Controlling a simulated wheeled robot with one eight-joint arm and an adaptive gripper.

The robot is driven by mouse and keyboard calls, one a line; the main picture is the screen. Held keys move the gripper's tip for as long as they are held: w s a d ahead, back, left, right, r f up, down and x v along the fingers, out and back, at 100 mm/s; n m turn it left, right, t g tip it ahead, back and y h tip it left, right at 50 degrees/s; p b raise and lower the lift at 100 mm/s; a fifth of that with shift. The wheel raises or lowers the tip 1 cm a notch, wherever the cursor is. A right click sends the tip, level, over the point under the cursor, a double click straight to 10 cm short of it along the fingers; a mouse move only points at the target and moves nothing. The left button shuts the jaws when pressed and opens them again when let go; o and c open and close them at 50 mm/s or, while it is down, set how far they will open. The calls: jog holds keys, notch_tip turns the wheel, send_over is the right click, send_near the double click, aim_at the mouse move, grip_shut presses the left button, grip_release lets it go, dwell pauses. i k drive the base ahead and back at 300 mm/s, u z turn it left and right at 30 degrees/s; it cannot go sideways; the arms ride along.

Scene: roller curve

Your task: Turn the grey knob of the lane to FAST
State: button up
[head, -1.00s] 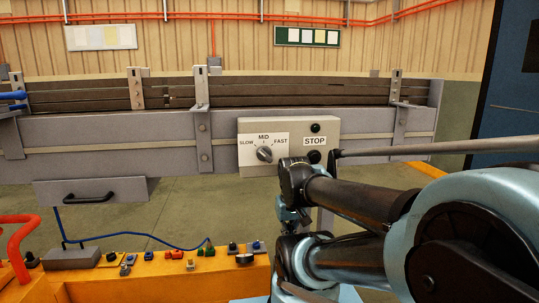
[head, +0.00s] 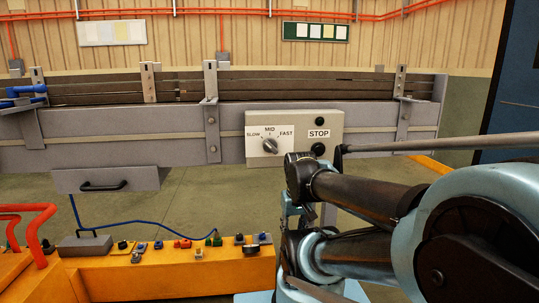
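The grey knob (head: 270,146) is on a pale control box (head: 333,138) on the front of the lane (head: 110,150). A white dial plate (head: 290,148) around it reads SLOW at left, MID at top and FAST at right. The knob's ridge slants from upper left to lower right, its upper end between SLOW and MID; which end is the pointer is too small to tell. My dark and blue arm comes in from the right, its front joint below and right of the dial. My gripper's fingers cannot be made out, and nothing is seen touching the knob.
A STOP label (head: 318,133) and black button (head: 318,149) sit right of the dial. A grey rod (head: 430,147) reaches in from the right. An orange bench (head: 170,285) with several small parts stands in front. Open green floor (head: 210,190) lies between.

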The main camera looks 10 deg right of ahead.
aim_at(271, 145)
jog(key=k, duration=1.55)
jog(key=z, duration=1.45)
jog(key=i, duration=1.65)
jog(key=u, duration=1.6)
